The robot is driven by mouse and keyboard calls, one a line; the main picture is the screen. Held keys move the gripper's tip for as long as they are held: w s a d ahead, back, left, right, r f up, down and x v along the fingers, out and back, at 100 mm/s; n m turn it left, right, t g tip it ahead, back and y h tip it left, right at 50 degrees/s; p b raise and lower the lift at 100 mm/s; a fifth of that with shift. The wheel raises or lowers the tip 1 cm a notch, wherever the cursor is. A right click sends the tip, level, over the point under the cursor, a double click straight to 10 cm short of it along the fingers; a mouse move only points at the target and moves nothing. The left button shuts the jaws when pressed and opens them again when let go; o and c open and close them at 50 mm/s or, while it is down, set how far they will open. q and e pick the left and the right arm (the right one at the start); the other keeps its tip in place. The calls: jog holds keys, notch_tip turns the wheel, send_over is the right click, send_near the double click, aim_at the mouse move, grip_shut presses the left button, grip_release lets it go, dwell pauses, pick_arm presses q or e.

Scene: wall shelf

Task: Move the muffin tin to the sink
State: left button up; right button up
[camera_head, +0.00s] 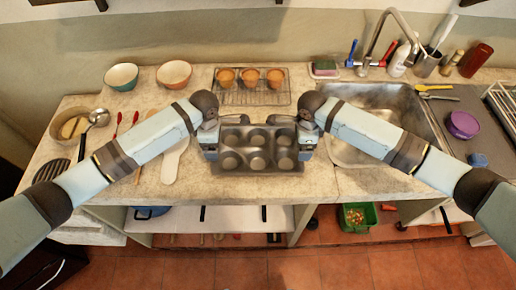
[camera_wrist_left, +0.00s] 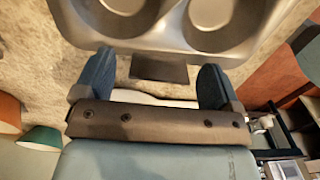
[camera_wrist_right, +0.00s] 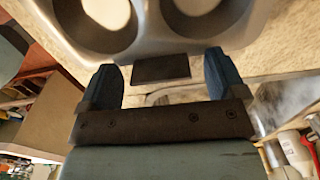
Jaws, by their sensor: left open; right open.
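The muffin tin (camera_head: 258,165) is a dark metal tray with several empty cups. It lies on the counter in the middle, left of the sink. My left gripper (camera_head: 211,150) is at its left end and my right gripper (camera_head: 305,148) is at its right end. In the left wrist view the open fingers (camera_wrist_left: 152,85) stand either side of a tab at the edge of the tin (camera_wrist_left: 180,40). The right wrist view shows the same, with open fingers (camera_wrist_right: 163,80) around the tab of the tin (camera_wrist_right: 150,42). The sink (camera_head: 372,97) is a steel basin, partly hidden by my right forearm.
A cooling rack (camera_head: 280,97) with muffins stands behind the tin. Two bowls (camera_head: 174,74) (camera_head: 121,76) are at the back left. The faucet (camera_head: 375,38) rises behind the sink. A purple bowl (camera_head: 462,125) is to its right.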

pick_arm(q)
jog(key=shift+f, duration=0.35)
pick_arm(e)
jog(key=shift+f, duration=0.3)
pick_arm(q)
jog(key=shift+c, duration=0.4)
pick_arm(e)
jog(key=shift+c, duration=0.4)
pick_arm(q)
jog(key=c, duration=1.1)
pick_arm(e)
jog(key=c, duration=1.1)
pick_arm(q)
jog(key=shift+r, duration=0.1)
